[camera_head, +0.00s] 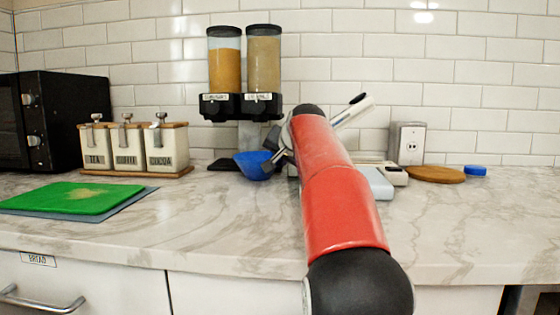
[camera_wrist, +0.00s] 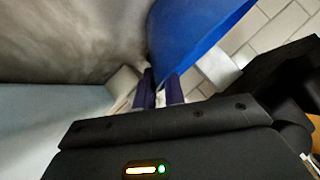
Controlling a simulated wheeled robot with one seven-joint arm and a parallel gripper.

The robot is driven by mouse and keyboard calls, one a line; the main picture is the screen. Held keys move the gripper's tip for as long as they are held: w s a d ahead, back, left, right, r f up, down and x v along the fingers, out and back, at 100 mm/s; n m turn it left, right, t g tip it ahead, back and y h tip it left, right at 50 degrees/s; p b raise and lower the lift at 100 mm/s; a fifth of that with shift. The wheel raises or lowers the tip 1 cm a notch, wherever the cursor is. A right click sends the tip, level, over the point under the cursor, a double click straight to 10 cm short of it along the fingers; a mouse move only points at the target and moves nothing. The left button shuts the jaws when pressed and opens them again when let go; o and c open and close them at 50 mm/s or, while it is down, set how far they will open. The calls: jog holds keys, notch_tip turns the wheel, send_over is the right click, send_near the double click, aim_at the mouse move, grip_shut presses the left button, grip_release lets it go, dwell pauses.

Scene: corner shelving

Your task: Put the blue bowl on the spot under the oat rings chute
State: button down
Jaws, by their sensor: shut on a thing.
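The blue bowl (camera_head: 252,166) is tilted just below the two-chamber dispenser in the head view, and its blue wall (camera_wrist: 190,38) fills the top middle of the wrist view. My gripper (camera_head: 277,157) is shut on the bowl's right side; its fingertips (camera_wrist: 158,92) also show in the wrist view against the blue wall. The dispenser has a left chamber with orange contents (camera_head: 225,70) and a right chamber with tan contents (camera_head: 263,65), each over a black labelled chute. The labels are too small to read surely. A dark flat base (camera_head: 224,164) lies below, partly hidden by the bowl.
Three white canisters (camera_head: 127,146) stand on a wooden tray left of the bowl. A black oven (camera_head: 50,122) and green board (camera_head: 75,198) are further left. Right of my arm are a pale blue item (camera_head: 377,184), a wooden disc (camera_head: 436,174) and a blue lid (camera_head: 475,171).

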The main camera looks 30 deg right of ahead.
jog(key=shift+f, duration=0.1)
jog(key=c, duration=1.8)
grip_release()
jog(key=shift+o, duration=0.2)
jog(key=shift+r, duration=0.2)
jog(key=v, duration=1.2)
jog(key=shift+f, duration=0.15)
